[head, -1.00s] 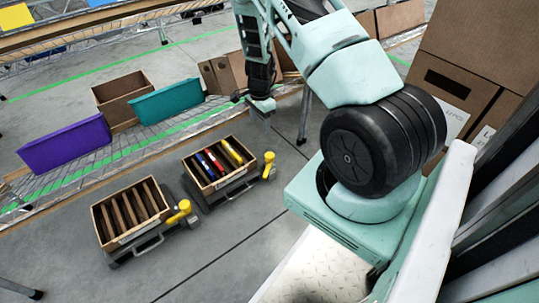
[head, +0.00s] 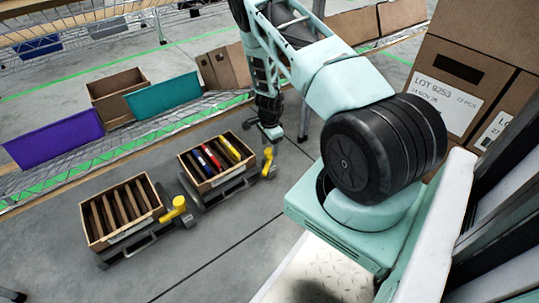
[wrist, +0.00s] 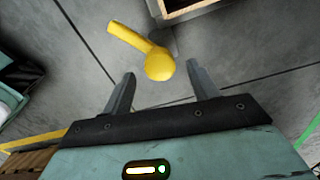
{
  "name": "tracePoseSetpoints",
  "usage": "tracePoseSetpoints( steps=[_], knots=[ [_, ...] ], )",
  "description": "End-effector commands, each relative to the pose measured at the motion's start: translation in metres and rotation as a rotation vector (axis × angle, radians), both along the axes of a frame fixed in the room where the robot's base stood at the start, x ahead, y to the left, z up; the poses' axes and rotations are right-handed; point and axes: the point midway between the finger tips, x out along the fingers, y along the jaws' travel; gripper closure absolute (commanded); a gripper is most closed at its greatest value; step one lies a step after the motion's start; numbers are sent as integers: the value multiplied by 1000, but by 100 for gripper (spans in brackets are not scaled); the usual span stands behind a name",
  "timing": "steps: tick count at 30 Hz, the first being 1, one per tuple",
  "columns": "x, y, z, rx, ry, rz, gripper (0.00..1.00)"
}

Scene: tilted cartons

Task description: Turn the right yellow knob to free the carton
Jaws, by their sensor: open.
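The right yellow knob (head: 268,160) sits at the right end of the stand under the right carton (head: 228,177). That carton is tilted and holds red, blue and yellow items. My gripper (head: 271,134) is open just above the right knob in the head view. In the wrist view the yellow knob (wrist: 158,64), with its round end and lever, lies just beyond the gap between my open fingers (wrist: 160,84). Nothing is between the fingertips. A corner of a carton (wrist: 183,6) shows at the top of the wrist view.
A left carton (head: 126,231) with brown dividers stands on its own stand with another yellow knob (head: 177,210). Behind are purple (head: 55,140) and teal (head: 163,95) bins and a brown box on a wire shelf. Tall labelled boxes (head: 452,85) stand at the right. Grey floor in front is clear.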

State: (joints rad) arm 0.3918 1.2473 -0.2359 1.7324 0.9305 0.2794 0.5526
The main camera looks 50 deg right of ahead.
Motion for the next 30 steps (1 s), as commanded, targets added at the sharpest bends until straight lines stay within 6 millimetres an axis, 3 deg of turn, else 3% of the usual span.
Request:
tracePoseSetpoints(
  steps=[1, 6, 17, 20, 24, 30],
  knots=[
    [0, 0, -12, 0, 1, 0, 40],
    [0, 0, -26, 1, 1, 0, 40],
    [0, 0, -29, 1, 0, 0, 40],
    [0, 0, -29, 1, 0, 0, 63],
    [0, 0, -29, 1, 0, 0, 100],
    [0, 0, -28, 1, 1, 12, 100]
  ],
)
